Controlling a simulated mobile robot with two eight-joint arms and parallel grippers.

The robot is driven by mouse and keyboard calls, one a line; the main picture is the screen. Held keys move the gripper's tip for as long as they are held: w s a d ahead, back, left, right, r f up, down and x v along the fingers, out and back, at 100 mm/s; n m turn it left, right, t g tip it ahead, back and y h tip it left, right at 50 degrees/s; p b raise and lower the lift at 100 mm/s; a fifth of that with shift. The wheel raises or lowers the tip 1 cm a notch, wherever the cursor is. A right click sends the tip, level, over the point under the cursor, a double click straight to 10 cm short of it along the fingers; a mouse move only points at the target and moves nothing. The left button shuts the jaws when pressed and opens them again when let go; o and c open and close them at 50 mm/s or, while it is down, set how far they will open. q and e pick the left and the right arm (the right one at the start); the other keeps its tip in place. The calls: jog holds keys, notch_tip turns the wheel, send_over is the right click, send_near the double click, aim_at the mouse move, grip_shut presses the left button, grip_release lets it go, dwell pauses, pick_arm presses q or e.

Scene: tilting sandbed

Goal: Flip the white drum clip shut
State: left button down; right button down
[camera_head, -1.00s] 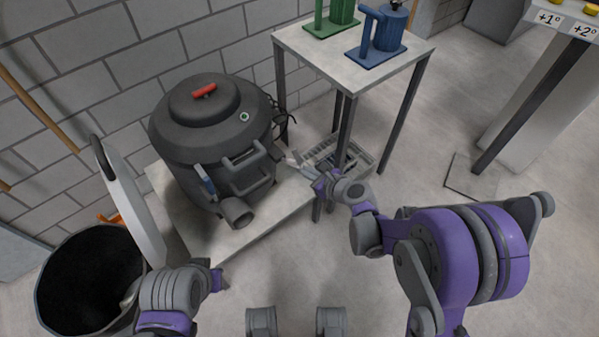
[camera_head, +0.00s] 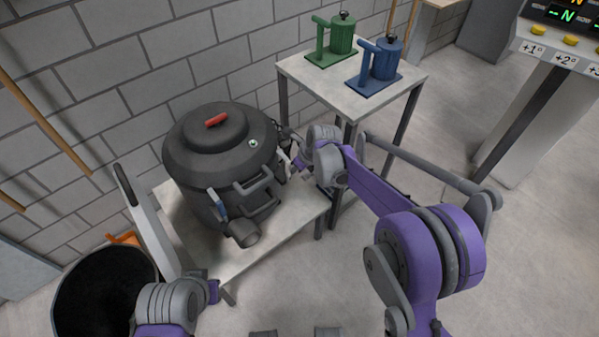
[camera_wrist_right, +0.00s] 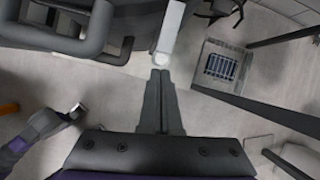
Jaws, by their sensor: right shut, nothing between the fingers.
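The black drum (camera_head: 190,160) with a red lid handle stands on a low pale table. The white drum clip (camera_wrist_right: 170,32) shows in the right wrist view as a pale bar with a rounded end, just beyond my right fingertips (camera_wrist_right: 160,74). In the head view, the clip is a small pale piece (camera_head: 296,150) at the drum's right side, partly hidden by my right gripper (camera_head: 300,168). My right gripper is shut and empty; I cannot tell whether it touches the clip. My left gripper (camera_head: 214,290) is low, in front of the table; its fingers are unclear.
A blue clip (camera_head: 217,203) and grey tube handles (camera_head: 254,180) are on the drum's front. A taller table (camera_head: 325,80) with green and blue canisters stands behind my right arm. A dark open bin (camera_head: 85,300) is at lower left.

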pick_arm(q)
jog(key=shift+r, duration=0.15)
pick_arm(e)
jog(key=shift+w+a+r, duration=0.15)
jog(key=shift+w+a, duration=0.1)
jog(key=shift+w, duration=0.1)
jog(key=shift+a, duration=0.15)
